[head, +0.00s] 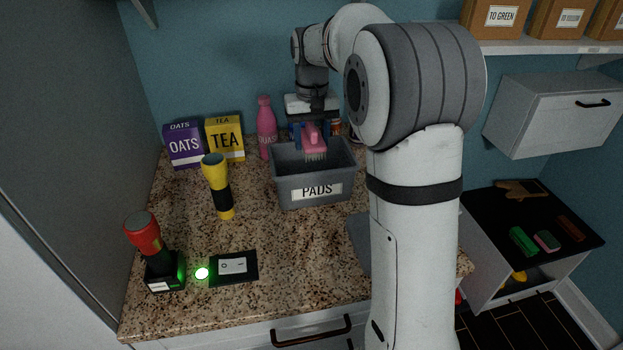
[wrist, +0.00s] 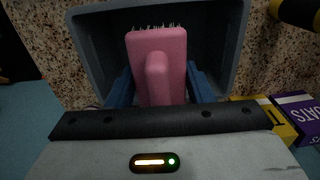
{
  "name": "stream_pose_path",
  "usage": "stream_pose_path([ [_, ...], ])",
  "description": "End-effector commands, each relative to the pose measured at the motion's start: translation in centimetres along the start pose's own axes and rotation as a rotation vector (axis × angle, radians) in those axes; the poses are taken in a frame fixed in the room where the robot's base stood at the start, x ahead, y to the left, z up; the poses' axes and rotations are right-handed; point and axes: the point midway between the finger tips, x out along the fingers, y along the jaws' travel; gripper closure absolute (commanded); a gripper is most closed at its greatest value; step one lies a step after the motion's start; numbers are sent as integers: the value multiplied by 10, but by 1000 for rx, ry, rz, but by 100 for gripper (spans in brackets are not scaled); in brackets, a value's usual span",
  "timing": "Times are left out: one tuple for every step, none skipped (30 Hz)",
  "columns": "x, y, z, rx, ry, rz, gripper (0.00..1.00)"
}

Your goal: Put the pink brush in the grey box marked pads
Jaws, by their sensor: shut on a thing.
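The pink brush (head: 314,142) has pale bristles, which point down in the head view. My gripper (head: 312,132) is shut on it, with a blue finger on each side. In the wrist view the brush (wrist: 158,65) sits between the blue fingers of the gripper (wrist: 160,85). The grey box (head: 283,187) stands on the counter with a white label reading PADS on its front. The brush is over the box's opening, its bristles at about the rim. The box's grey wall (wrist: 90,45) surrounds the brush in the wrist view. I cannot tell how deep the brush is.
A pink bottle (head: 266,125), a yellow TEA box (head: 226,138) and a purple OATS box (head: 184,147) stand left of the grey box. A yellow torch (head: 218,185) stands in front of them.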

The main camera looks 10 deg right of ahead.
Motion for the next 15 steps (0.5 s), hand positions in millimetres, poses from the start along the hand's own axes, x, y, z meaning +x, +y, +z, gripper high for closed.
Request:
stream_pose_path([
  [15, 0, 1, 0, -5, 0, 77],
  [23, 0, 1, 0, -5, 0, 77],
  [34, 0, 1, 0, -5, 0, 77],
  [41, 0, 1, 0, -5, 0, 77],
  [48, 0, 1, 0, -5, 0, 77],
  [56, 0, 1, 0, -4, 0, 77],
  [61, 0, 1, 0, -3, 0, 77],
  [66, 0, 1, 0, -3, 0, 77],
  [71, 0, 0, 0, -2, 0, 77],
  [74, 0, 0, 0, -1, 0, 77],
  [77, 0, 0, 0, -2, 0, 77],
  [79, 0, 0, 0, -1, 0, 77],
  [81, 0, 0, 0, -1, 0, 77],
  [83, 0, 0, -1, -1, 0, 77],
  [88, 0, 0, -1, -1, 0, 77],
])
